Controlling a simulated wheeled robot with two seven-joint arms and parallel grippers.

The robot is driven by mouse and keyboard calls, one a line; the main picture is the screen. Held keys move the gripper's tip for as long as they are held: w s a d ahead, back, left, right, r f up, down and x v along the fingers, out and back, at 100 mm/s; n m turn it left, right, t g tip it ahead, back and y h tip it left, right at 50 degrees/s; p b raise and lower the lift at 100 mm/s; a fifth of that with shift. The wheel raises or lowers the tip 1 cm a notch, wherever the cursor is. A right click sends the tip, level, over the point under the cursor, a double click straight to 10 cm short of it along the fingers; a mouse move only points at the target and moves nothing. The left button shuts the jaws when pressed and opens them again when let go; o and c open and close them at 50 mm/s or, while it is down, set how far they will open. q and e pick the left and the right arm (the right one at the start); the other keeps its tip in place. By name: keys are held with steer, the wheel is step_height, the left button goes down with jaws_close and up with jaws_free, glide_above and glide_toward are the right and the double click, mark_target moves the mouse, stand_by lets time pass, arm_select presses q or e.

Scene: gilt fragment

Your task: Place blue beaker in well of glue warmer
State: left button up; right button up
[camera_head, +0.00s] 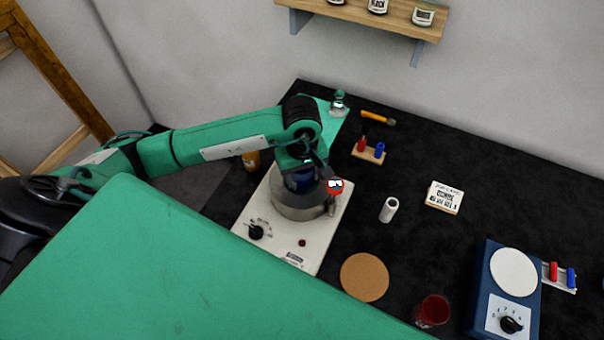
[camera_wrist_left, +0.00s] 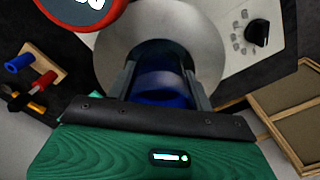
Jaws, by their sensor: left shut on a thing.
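The glue warmer (camera_head: 310,250) is a white box with a black knob and a round steel well (camera_head: 298,210) on top. Its steel rim also shows in the wrist view (camera_wrist_left: 208,45). My left gripper (camera_head: 302,176) is over the well, its fingers pointing down, shut on the blue beaker (camera_wrist_left: 160,82). My right gripper is out of view.
A red-rimmed dial (camera_head: 335,186) stands at the well's right edge, close to the gripper. A white cylinder (camera_head: 389,209), a cork disc (camera_head: 364,277), a red beaker (camera_head: 432,311) and a blue device (camera_head: 505,295) stand to the right. A small rack (camera_head: 369,154) is behind.

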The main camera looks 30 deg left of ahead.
arm_select(q)
steer(key=o, duration=1)
steer(key=shift+r, duration=0.1)
steer(key=shift+r+p, duration=0.25)
steer(key=shift+p, duration=0.2)
steer(key=shift+w+r+p, duration=0.15)
steer(key=shift+r+p, duration=0.5)
steer(key=shift+p, duration=0.2)
steer(key=shift+r+b, duration=0.55)
steer(key=shift+b, duration=0.5)
step_height(320, 180, up, 10)
steer(key=b, duration=0.3)
steer(key=shift+r, duration=0.1)
